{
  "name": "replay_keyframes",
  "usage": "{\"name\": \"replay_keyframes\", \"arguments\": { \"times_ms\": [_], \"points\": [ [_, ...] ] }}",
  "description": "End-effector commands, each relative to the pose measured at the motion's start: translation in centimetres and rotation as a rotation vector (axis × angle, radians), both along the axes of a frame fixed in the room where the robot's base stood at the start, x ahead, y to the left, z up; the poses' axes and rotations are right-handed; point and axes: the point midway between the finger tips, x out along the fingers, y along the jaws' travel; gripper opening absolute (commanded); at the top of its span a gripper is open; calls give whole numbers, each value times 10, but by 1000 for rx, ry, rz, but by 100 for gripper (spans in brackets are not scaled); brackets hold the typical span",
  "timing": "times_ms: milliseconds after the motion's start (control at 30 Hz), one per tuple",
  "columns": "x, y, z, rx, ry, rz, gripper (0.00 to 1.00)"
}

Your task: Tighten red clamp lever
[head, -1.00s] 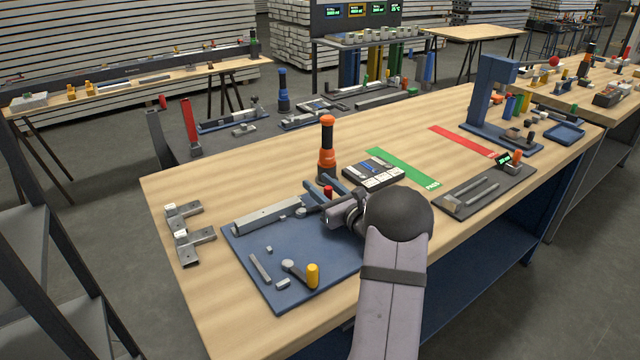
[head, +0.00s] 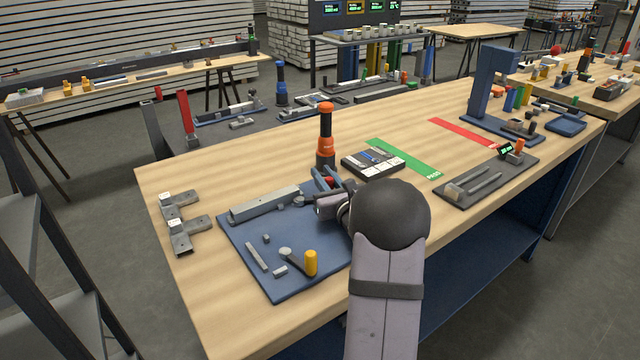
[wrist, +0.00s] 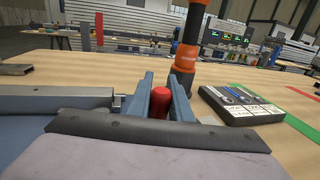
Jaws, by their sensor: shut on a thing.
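The red clamp lever's knob (wrist: 160,102) stands between the two blue-grey fingers of my gripper (wrist: 161,98) in the wrist view. The fingers are shut on it. In the head view, only a small red patch of the lever (head: 329,181) shows between the fingers (head: 325,180). The lever's lower part and pivot are hidden behind my wrist. The lever belongs to the blue fixture plate (head: 285,280), which holds a long grey metal bar (head: 265,203). A second lever with a yellow handle (head: 311,263) stands near the plate's front edge.
An orange-and-black screwdriver (head: 326,140) stands upright close behind my gripper. A black case (head: 372,164) lies to its right, beside the green strip (head: 405,158). Metal brackets (head: 183,222) lie left of the plate. Bare wood lies behind the plate.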

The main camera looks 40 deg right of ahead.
Motion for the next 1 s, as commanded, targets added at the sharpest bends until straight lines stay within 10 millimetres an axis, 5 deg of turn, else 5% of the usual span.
{"name": "replay_keyframes", "arguments": {
  "times_ms": [700,733,800,1000],
  "points": [
    [-14,0,2,-1,-5,-168,0],
    [-14,0,2,-1,-4,-168,25],
    [-14,0,2,-1,-4,-168,37],
    [-14,0,1,-1,-3,-168,37]
  ]
}}
